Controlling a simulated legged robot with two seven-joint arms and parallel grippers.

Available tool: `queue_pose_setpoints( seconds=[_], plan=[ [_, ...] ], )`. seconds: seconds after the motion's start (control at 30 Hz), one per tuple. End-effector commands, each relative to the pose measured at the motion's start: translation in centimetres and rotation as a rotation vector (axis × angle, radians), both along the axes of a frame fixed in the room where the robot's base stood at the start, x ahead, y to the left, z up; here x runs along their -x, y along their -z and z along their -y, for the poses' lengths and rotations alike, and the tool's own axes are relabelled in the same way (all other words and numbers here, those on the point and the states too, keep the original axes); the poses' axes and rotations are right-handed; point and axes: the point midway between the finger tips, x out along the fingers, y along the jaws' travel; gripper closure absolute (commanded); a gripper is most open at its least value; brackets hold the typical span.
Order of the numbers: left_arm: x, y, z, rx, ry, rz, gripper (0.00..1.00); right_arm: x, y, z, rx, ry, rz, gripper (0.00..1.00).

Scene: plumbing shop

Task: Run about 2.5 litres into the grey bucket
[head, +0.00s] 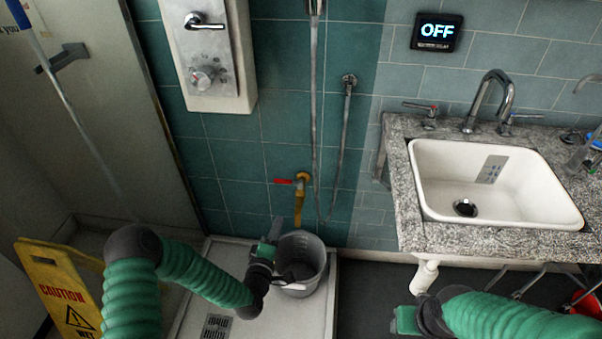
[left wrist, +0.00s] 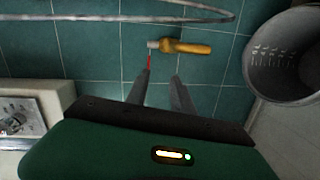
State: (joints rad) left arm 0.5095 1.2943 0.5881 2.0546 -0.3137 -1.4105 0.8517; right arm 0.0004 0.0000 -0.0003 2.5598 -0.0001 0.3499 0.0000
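The grey bucket (head: 318,264) stands upright on the pale shower tray under a yellow wall tap (head: 299,205) with a red lever (head: 283,181). Markings show inside the bucket in the left wrist view (left wrist: 285,60), but I cannot make out any water. My left gripper (head: 276,229) is beside the bucket's left rim, below the tap. In the left wrist view its fingers are apart and empty, pointing at the tap (left wrist: 185,47); the red lever (left wrist: 150,62) is just beyond one fingertip, seemingly apart from it. My right gripper (head: 405,320) is at the bottom, its fingers unclear.
A display (head: 436,32) on the wall reads OFF. A shower panel (head: 207,60) and hanging hose (head: 316,120) are above. A white sink (head: 430,185) in a granite counter is at right. A yellow caution sign (head: 62,285) stands at left.

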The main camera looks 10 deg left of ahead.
Motion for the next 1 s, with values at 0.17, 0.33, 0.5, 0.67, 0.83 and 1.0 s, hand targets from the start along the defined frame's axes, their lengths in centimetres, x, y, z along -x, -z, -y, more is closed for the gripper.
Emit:
queue_pose_setpoints(
  seconds=[0.17, 0.33, 0.5, 0.67, 0.83, 1.0],
  plan=[
    [-0.3, -1.1, -2.1, 0.148, -0.119, 0.092, 0.71, 0.0, -0.5, 0.0, 0.0, -0.001, -0.001, 0.54],
    [-2.9, -0.9, -2.0, 0.145, -0.118, 0.096, 0.71, 0.0, 0.6, 0.0, 0.0, -0.001, -0.001, 0.54],
    [-7.3, -0.7, -1.9, 0.142, -0.118, 0.096, 0.71, 0.0, 2.1, 0.0, 0.0, -0.001, -0.001, 0.54],
    [-11.5, -0.6, -1.9, 0.142, -0.117, 0.095, 0.71, 0.0, 3.6, 0.0, 0.0, -0.001, -0.001, 0.54],
    [-15.1, -0.7, -1.9, 0.141, -0.116, 0.093, 0.71, 0.0, 4.8, -0.1, 0.0, -0.001, 0.0, 0.54],
    [-16.7, -0.9, -1.9, 0.141, -0.116, 0.089, 0.71, 0.0, 5.2, -0.1, 0.0, -0.001, 0.0, 0.54]
  ],
)
